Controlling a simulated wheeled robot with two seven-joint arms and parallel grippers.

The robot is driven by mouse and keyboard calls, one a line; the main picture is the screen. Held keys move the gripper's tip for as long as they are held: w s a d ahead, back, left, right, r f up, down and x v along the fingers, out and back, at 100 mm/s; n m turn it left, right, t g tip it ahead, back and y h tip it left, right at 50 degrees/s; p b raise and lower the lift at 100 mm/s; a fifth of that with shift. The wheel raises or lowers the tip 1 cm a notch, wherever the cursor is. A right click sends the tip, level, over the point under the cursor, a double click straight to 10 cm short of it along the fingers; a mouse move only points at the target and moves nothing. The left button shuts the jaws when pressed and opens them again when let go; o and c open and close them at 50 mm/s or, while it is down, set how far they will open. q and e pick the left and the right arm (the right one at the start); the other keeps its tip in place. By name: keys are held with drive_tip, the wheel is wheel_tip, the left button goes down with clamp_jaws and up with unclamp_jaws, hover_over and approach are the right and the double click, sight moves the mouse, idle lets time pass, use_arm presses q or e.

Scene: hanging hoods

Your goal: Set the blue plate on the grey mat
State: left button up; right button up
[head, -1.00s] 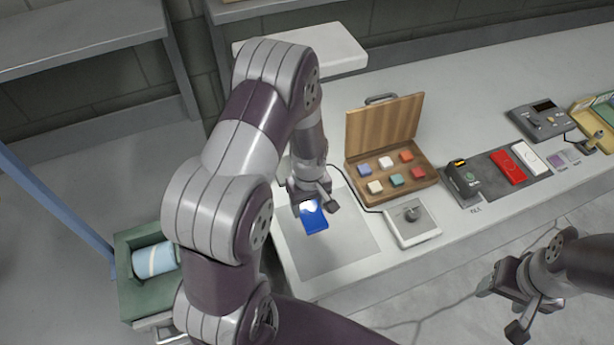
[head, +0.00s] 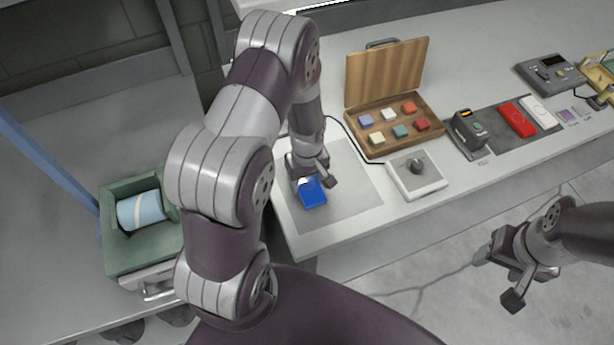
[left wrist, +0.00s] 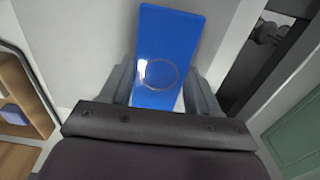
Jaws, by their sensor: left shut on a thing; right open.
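The blue plate (head: 312,192) is a small flat rectangle at my left gripper (head: 308,180). In the left wrist view the blue plate (left wrist: 168,60), marked with a thin ring, sits between the two fingers of my left gripper (left wrist: 165,92), which is shut on it. The grey mat (head: 345,195) lies on the bench under and around the plate. I cannot tell whether the plate touches the mat or is just above it. My right gripper (head: 512,275) is open and empty, in front of the bench over the floor.
Right of the mat are an open wooden case (head: 395,115) with coloured blocks and a white joystick box (head: 416,174). Further right are a dark device (head: 470,132), a red block (head: 517,120) and a grey console (head: 552,72). A green box (head: 125,245) holding a light blue roll stands at left.

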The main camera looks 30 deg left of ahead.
use_arm(q)
drive_tip(key=shift+w, duration=0.1)
drive_tip(key=shift+d, duration=0.1)
drive_tip(key=shift+f, duration=0.1)
idle(0.4)
drive_tip(key=shift+f+b, duration=0.3)
drive_tip(key=shift+f, duration=0.2)
drive_tip(key=o, duration=1.2)
drive_tip(key=shift+o, duration=0.2)
drive_tip(key=shift+r, duration=0.1)
